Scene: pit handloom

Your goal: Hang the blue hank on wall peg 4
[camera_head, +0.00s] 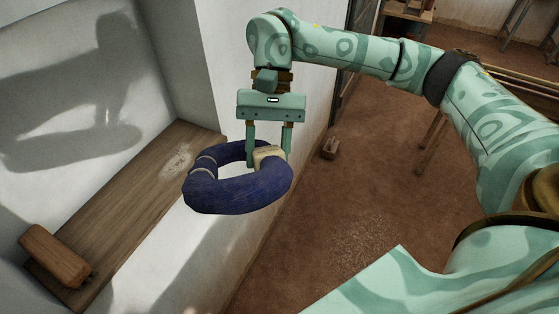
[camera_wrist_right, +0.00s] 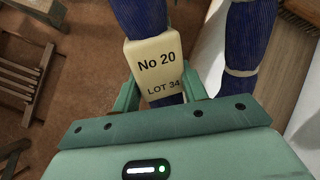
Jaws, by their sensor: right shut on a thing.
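The blue hank (camera_head: 235,196) is a thick dark blue ring with pale ties and a cream label band. In the head view it hangs roughly level in the air, in front of the white wall. My right gripper (camera_head: 267,157) points down and is shut on the hank at its label band. In the right wrist view, the label (camera_wrist_right: 157,67) reading "No 20, LOT 34" sits between the fingers, and the hank (camera_wrist_right: 242,45) also runs along the right. No wall peg shows in either view. My left gripper is not in view.
A wooden ledge (camera_head: 125,190) lies in a wall recess at the left, with a brown wooden block (camera_head: 55,254) on its near end. A small wooden object (camera_head: 330,148) is on the earth floor. Wooden furniture (camera_wrist_right: 28,75) stands left in the wrist view. The middle floor is clear.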

